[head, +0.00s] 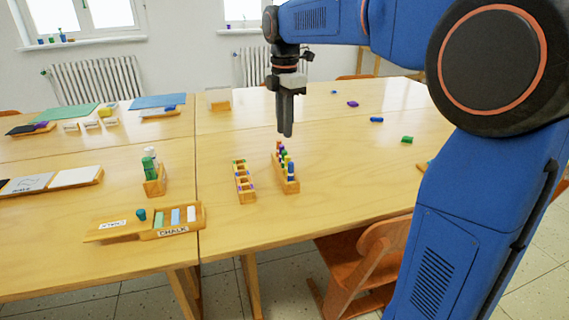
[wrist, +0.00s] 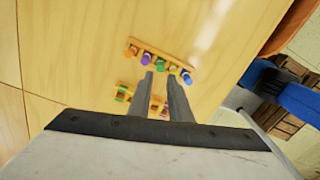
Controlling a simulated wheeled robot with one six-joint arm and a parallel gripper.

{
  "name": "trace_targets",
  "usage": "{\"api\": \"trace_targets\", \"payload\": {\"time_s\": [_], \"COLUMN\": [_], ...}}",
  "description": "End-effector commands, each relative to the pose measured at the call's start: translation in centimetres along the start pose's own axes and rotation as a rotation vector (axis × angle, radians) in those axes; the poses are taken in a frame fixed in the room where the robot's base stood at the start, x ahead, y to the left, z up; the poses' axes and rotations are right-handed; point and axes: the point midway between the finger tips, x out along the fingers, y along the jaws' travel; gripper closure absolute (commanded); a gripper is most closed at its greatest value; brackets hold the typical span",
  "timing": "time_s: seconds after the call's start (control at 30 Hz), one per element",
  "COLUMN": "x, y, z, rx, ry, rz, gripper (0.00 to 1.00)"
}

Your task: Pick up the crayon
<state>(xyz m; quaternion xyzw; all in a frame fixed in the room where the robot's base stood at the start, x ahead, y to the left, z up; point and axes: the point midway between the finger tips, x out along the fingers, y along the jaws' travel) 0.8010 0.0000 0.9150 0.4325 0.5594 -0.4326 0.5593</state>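Several coloured crayons (head: 291,171) stand in a wooden rack (head: 290,187) on the table in the head view. The wrist view shows orange, purple, green and blue tops in a row, including a blue one (wrist: 187,77) at the right end and a green one (wrist: 160,66) near the middle. My gripper (head: 287,135) points down above the rack, apart from the crayons. In the wrist view its two fingers (wrist: 162,74) have a narrow gap between them and hold nothing. The fingers partly hide a second rack there.
A second wooden rack (head: 245,190) stands just left of the first. Further left are a chalk tray (head: 180,231) and a wooden holder with bottles (head: 154,185). Small purple (head: 352,104), blue (head: 376,120) and green (head: 407,140) pieces lie scattered right. Chairs (head: 370,255) stand at the table edge.

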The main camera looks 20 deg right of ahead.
Motion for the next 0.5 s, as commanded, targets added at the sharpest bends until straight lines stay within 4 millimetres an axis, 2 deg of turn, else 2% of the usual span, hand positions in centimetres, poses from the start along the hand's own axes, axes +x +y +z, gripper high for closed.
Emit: {"api": "trace_targets", "payload": {"time_s": [0.13,0.5], "x": [2.2,4.9], "y": [-0.1,0.0], "z": [0.0,0.0], "rx": [0.0,0.001], "ry": [0.0,0.0], "rz": [-0.002,-0.001], "gripper": [0.82,0.82]}}
